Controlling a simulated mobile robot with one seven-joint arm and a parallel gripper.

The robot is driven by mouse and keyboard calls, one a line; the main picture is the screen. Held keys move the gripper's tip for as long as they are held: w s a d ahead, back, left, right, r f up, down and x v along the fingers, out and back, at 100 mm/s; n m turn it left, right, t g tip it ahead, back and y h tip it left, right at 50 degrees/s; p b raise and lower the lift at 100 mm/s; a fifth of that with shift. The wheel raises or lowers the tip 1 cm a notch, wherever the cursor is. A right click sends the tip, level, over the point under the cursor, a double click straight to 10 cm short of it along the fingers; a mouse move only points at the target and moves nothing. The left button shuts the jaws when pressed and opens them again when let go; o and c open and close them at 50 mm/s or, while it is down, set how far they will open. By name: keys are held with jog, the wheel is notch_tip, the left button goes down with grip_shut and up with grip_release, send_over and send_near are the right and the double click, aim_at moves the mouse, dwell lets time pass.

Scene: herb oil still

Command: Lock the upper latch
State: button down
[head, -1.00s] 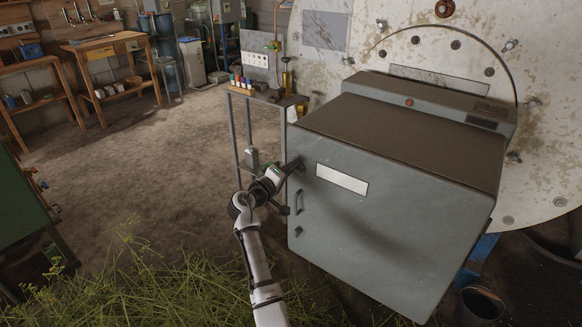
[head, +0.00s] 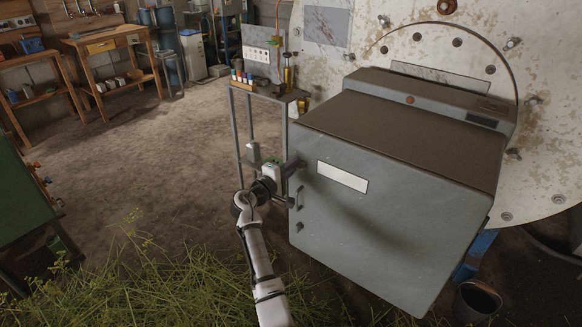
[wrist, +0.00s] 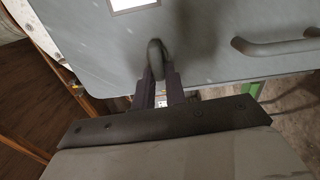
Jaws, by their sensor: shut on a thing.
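The grey steel cabinet door (head: 375,235) is closed, with a white label near its top. The upper latch is a small dark lever (wrist: 156,58) near the door's edge. In the wrist view my gripper (wrist: 158,75) is shut on it, one finger on each side. In the head view my gripper (head: 293,167) is at the door's upper left edge, and it largely hides the latch there. I cannot tell from these views whether the latch is locked. A second, lower latch (head: 300,228) sits near the door's lower left.
A bar handle (head: 299,198) stands out between the two latches; it also shows in the wrist view (wrist: 280,45). A narrow metal stand (head: 240,120) with small bottles is just behind my gripper. Grass (head: 180,285) lies in front. Open floor is to the left.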

jog(key=c, duration=1.5)
grip_release()
jog(key=shift+o, duration=0.2)
jog(key=b+v, duration=0.3)
jog(key=v, duration=1)
jog(key=shift+s+a, duration=0.25)
jog(key=shift+s, duration=0.1)
